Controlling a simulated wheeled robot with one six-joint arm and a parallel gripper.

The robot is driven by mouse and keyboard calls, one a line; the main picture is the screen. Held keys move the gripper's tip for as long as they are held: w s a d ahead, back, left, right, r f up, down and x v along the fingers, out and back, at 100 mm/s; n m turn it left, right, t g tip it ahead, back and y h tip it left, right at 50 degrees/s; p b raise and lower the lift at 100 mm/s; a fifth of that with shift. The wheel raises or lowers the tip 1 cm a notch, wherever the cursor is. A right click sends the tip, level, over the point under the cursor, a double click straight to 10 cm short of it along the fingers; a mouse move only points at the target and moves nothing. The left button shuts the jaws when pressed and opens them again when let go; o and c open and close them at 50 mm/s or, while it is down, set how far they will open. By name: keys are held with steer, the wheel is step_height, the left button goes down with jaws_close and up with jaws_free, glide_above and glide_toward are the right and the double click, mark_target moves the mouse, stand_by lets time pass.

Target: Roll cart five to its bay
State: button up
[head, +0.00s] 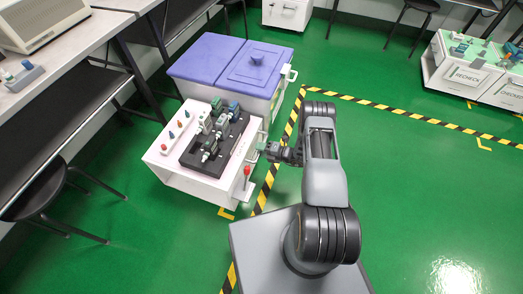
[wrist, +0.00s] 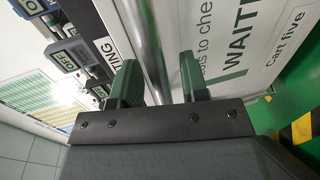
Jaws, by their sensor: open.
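Cart five (head: 170,172) is a white cart at centre left in the head view, with a black tray of handheld testers on top. In the wrist view its side panel (wrist: 235,45) reads "WAITI…" and "cart five", partly cut off. A metal handle bar (wrist: 150,45) runs along that side. My gripper (head: 264,150) is at the cart's right side. In the wrist view my gripper (wrist: 160,82) is open, with the bar between its two green fingers; I cannot tell whether either finger touches it.
A cart with blue lids (head: 235,62) stands close behind cart five. A red-knobbed lever (head: 247,171) rises at cart five's near right corner. Black-yellow floor tape (head: 385,103) bounds open green floor at right. Carts marked "RECHECK" (head: 468,77) stand far right. Benches and stools line the left.

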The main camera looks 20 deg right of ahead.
jaws_close()
stand_by(0.3)
stand_by(0.3)
